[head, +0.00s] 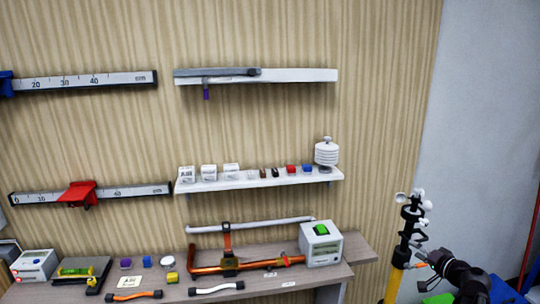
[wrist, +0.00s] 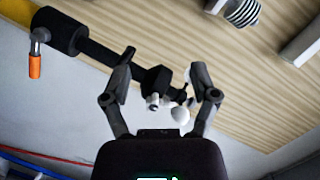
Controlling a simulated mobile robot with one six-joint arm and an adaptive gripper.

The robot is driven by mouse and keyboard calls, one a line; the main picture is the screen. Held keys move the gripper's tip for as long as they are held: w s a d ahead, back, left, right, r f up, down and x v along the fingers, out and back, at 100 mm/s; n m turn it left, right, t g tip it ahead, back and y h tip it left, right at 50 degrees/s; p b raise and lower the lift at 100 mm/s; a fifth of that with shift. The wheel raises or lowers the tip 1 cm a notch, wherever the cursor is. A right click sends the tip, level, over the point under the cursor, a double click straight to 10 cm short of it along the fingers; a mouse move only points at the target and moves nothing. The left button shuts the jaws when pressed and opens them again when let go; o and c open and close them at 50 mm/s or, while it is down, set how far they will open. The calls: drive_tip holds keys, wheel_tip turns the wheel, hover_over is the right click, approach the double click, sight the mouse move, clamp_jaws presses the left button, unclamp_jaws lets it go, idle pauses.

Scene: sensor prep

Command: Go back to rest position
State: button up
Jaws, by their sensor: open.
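My gripper (wrist: 164,78) is open in the wrist view, its two fingers spread apart with nothing visibly clamped. In the head view my gripper (head: 437,261) is small and dark, close to the right side of a yellow post (head: 393,283). A black mast fitting with white cups (head: 412,212) stands upright on the post. In the wrist view the black fitting (wrist: 97,51) reaches across behind the fingers, with white cups (wrist: 180,114) showing between them. I cannot tell whether a finger touches it.
An orange-tipped lever (wrist: 35,66) sits on the post fitting. A wall shelf (head: 260,181) holds small blocks and a white ribbed sensor (head: 326,153). Below, a bench (head: 262,284) carries copper pipe (head: 205,269) and a white meter box (head: 320,243). Two rulers hang at left.

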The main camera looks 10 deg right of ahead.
drive_tip(key=w+a+f+n+g+y, duration=0.1)
drive_tip(key=a+f+g, duration=0.1)
drive_tip(key=a, duration=0.4)
drive_tip(key=w+a+f+n+g+y, duration=0.1)
drive_tip(key=a+f+n+g, duration=0.15)
drive_tip(key=a, duration=0.35)
drive_tip(key=s+a+f+n+g+h, duration=0.1)
drive_tip(key=s+a+f+g+h, duration=0.1)
drive_tip(key=a, duration=0.6)
drive_tip(key=s+a+f+n+g+h, duration=0.2)
drive_tip(key=s+a+f+g, duration=0.3)
drive_tip(key=a, duration=0.3)
drive_tip(key=s+a+f+n+g+h, duration=0.2)
drive_tip(key=s+a+f+g, duration=0.1)
drive_tip(key=a, duration=0.5)
drive_tip(key=shift+s+f+g, duration=0.3)
drive_tip(key=shift+f+g, duration=0.1)
drive_tip(key=shift+g, duration=0.05)
